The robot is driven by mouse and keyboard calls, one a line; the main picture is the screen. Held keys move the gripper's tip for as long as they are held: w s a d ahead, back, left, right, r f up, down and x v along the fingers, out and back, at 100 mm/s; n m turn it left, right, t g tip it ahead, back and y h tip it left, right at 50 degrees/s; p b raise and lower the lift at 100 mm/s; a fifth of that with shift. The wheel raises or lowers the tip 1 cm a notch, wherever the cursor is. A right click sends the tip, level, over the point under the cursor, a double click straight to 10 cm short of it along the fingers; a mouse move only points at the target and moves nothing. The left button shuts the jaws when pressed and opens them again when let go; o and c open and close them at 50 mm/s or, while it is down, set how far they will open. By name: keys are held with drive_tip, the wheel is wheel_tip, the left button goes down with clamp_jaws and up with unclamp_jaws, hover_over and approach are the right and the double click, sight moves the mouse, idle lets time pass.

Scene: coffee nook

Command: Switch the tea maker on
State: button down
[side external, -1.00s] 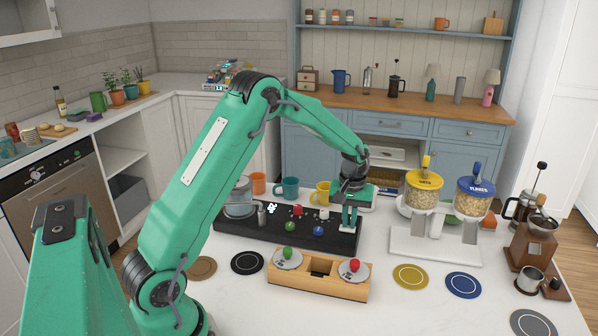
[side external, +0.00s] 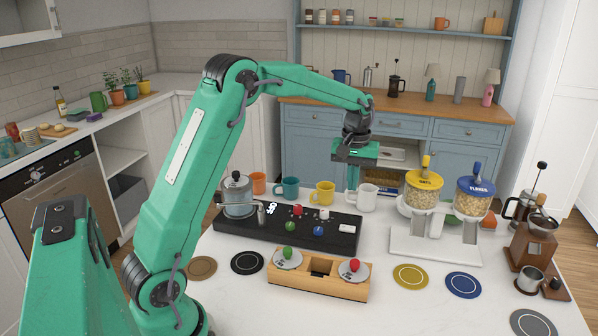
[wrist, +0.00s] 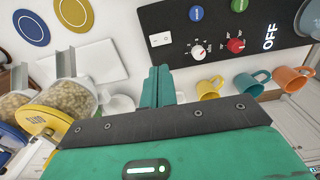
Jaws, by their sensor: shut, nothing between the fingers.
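The tea maker is a long black panel (side external: 278,240) on the white counter, with a glass kettle (side external: 236,197) at its left end. White lettering on it reads OFF (side external: 271,208); it also shows in the wrist view (wrist: 269,37). A white rocker switch (wrist: 160,39) sits at the panel's right end, beside a white knob (wrist: 198,51) and a red knob (wrist: 236,45). My gripper (side external: 352,188) is shut and empty, raised above the panel's right end and apart from it. In the wrist view, its fingers (wrist: 160,75) point toward the rocker switch.
Orange, teal, yellow (side external: 323,193) and white mugs (side external: 364,198) stand behind the panel. A wooden box with green and red knobs (side external: 318,283) lies in front. Oats (side external: 424,188) and flakes (side external: 475,196) dispensers stand to the right. Several coasters lie on the counter.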

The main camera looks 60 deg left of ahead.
sight(352, 228)
drive_tip(key=shift+r, duration=1.05)
drive_tip(key=shift+w+d, duration=0.3)
drive_tip(key=shift+d, duration=0.15)
wheel_tip(352, 228, down, 14)
idle(0.5)
drive_tip(key=shift+f, duration=0.15)
idle(0.5)
